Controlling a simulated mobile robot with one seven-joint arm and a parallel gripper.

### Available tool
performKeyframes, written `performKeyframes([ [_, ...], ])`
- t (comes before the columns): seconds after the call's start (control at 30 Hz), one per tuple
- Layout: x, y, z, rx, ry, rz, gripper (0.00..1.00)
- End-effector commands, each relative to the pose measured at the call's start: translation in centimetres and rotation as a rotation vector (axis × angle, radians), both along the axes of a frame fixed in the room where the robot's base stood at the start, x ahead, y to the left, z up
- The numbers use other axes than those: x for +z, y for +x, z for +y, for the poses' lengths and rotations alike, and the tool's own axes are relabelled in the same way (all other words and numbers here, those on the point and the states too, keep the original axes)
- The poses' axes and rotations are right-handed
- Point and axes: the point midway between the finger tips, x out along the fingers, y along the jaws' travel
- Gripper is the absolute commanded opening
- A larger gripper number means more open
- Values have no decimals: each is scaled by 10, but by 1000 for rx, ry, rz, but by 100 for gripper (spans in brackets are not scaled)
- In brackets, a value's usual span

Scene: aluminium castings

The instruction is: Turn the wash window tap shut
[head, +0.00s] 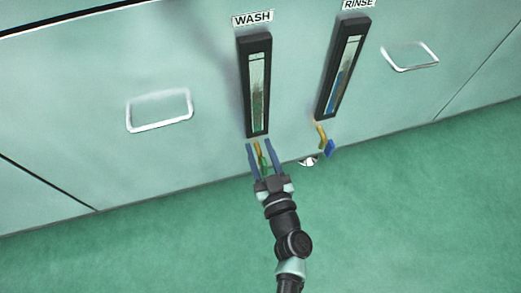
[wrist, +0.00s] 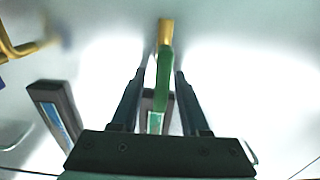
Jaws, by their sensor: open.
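The wash window (head: 257,90) is a dark upright frame with a glass strip, under a WASH label (head: 253,19) on the pale green cabinet front. Below it is the wash tap, a brass pipe (head: 258,148) with a green handle (head: 264,168). In the wrist view the green handle (wrist: 163,80) hangs down from the brass pipe (wrist: 165,33). My gripper (head: 259,145) is open, with one blue finger on each side of the tap. In the wrist view my gripper (wrist: 161,75) shows gaps between both fingers and the handle.
The rinse window (head: 343,75) stands to the right, with a brass tap and blue handle (head: 328,148) below it. A white round thing (head: 309,161) is near the cabinet's bottom edge. Metal pull handles (head: 160,110) and (head: 410,56) flank the windows. The green floor (head: 420,220) is clear.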

Motion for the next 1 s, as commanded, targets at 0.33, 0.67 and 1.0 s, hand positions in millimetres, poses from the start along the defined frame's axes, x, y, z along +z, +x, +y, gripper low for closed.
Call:
performKeyframes([
  [0.33,0,0,0,0,0,0,20],
  [0.67,0,0,0,0,0,0,0],
  [1.0,-1,0,-2,-2,48,14,0],
])
